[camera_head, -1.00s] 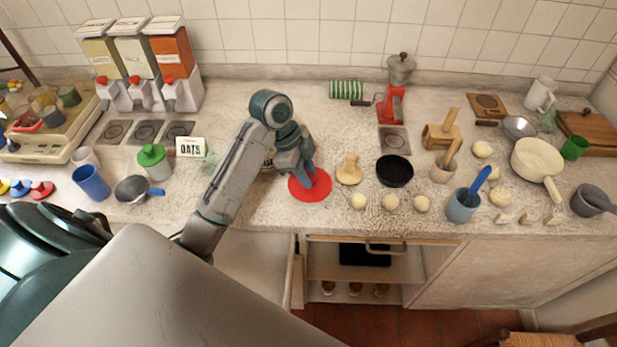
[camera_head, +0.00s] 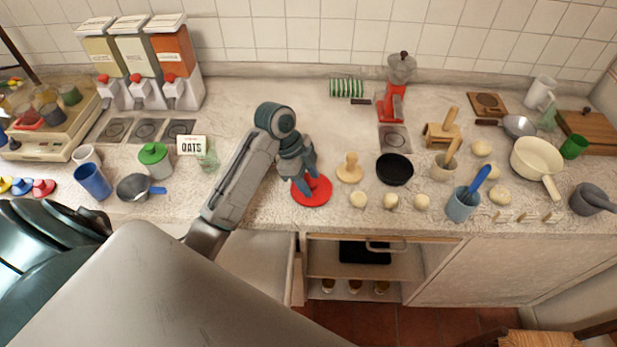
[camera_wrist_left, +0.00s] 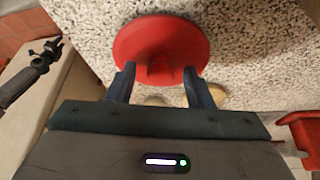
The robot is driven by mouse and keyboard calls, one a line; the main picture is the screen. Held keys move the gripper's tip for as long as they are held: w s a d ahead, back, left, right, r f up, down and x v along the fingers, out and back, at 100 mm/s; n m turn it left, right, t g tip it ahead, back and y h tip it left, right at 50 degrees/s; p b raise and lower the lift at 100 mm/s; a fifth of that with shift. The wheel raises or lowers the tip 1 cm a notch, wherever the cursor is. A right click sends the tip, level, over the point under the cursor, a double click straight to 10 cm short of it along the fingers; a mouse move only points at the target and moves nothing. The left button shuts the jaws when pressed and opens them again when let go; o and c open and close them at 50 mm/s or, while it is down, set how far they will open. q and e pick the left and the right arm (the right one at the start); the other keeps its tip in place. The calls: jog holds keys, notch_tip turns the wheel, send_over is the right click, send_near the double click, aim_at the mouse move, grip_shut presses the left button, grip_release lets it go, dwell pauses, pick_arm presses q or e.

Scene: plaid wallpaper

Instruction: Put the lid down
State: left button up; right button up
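The red lid (camera_head: 311,193) is a round disc with a red knob. It lies flat on the counter near the front edge. It also shows in the left wrist view (camera_wrist_left: 160,42). My left gripper (camera_head: 304,185) is over the lid with its fingers low around the knob. In the left wrist view the fingers (camera_wrist_left: 160,86) are spread, with the knob between them and a gap on each side. My right gripper is not in view.
A wooden press (camera_head: 350,168), a black pan (camera_head: 395,169) and several dough balls (camera_head: 391,202) are right of the lid. An oats card (camera_head: 191,146) and a green-lidded jar (camera_head: 154,160) stand left. The counter behind the gripper is mostly clear.

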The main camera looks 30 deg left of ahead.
aim_at(310, 181)
pick_arm(q)
jog(key=shift+r, duration=0.2)
jog(key=shift+a+r, duration=0.25)
jog(key=shift+r, duration=0.1)
jog(key=b+v, duration=0.1)
jog(key=v, duration=0.2)
jog(key=shift+a+r, duration=0.1)
jog(key=shift+r, duration=0.05)
jog(key=p+v, duration=0.3)
jog(key=v, duration=0.4)
jog(key=shift+r+p, duration=0.35)
jog(key=shift+p, duration=0.05)
jog(key=shift+a, duration=0.1)
jog(key=shift+s+f, duration=0.1)
